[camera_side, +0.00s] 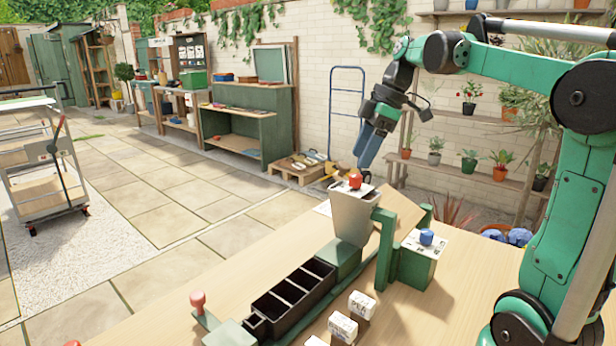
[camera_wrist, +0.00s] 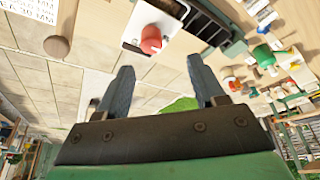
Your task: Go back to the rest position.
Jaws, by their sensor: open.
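My gripper (camera_side: 363,168) hangs from the green arm above the bench, just over a red knob (camera_side: 355,181) on top of a grey hopper (camera_side: 353,214). In the wrist view my gripper (camera_wrist: 160,90) has its two fingers spread wide with nothing between them. The red knob (camera_wrist: 151,39) shows beyond the fingertips, on a light plate. From the side view I cannot tell whether the fingers touch the knob.
A black tray with compartments (camera_side: 290,300) stands below the hopper. A green block with a blue knob (camera_side: 426,237) stands right of it. White labelled blocks (camera_side: 361,305) lie at the front. The patio (camera_side: 150,200) behind is open.

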